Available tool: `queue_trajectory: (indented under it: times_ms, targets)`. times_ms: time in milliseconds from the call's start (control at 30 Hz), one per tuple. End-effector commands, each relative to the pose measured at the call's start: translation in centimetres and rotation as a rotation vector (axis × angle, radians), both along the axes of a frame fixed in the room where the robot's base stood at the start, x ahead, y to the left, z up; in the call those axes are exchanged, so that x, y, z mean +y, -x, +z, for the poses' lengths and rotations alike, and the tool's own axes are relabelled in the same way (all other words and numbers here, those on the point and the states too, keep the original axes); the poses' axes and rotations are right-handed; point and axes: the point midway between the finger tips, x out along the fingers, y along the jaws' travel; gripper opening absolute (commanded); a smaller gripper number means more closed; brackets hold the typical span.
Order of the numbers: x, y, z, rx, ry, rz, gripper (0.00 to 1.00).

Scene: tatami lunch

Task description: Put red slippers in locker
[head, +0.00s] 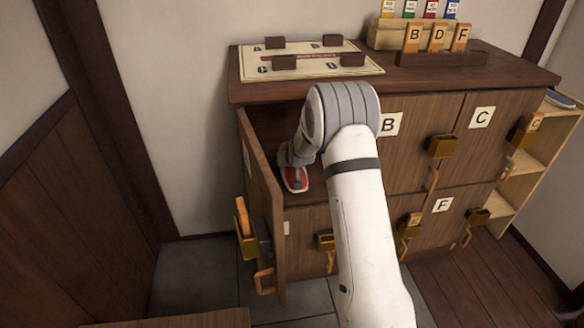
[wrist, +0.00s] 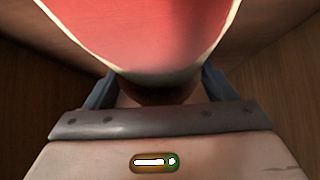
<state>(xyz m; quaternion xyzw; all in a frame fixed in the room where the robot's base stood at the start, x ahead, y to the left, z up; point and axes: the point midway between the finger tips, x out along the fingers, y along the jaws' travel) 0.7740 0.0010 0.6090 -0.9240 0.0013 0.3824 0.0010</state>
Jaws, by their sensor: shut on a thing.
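A red slipper (head: 295,179) with a pale rim is at the mouth of the open upper-left locker (head: 270,122). In the wrist view the red slipper (wrist: 150,30) fills the top of the picture, close in front of my gripper (wrist: 158,92). My gripper (head: 290,160) is shut on the slipper, inside the locker opening. The wrist view shows wooden walls on both sides. My arm hides part of the locker's interior. I cannot tell whether a second slipper is inside.
The open locker door (head: 262,215) stands out to the left, with a key tag in its lock. Closed doors B (head: 389,124), C (head: 482,117) and F (head: 441,205) are to the right. A board (head: 305,62) and a tag rack (head: 440,58) sit on top.

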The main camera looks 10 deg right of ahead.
Motion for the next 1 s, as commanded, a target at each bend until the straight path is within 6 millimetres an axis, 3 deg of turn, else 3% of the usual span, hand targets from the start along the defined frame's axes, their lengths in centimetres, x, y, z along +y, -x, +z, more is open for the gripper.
queue_trajectory:
  times_ms: [33,100,467,500,733,1000]
  targets:
    - [0.02,0.03,-1.15,0.002,0.0,0.0,0.47]
    - [0.04,0.0,-1.64,0.0,-0.001,0.001,0.47]
    - [0.1,0.0,-2.06,-0.001,0.0,0.001,0.47]
    - [0.11,0.01,-1.9,0.0,0.0,0.001,0.81]
    - [0.15,0.02,-1.9,0.0,0.0,0.001,1.0]
    - [0.18,0.01,-1.68,0.0,0.0,0.003,1.0]
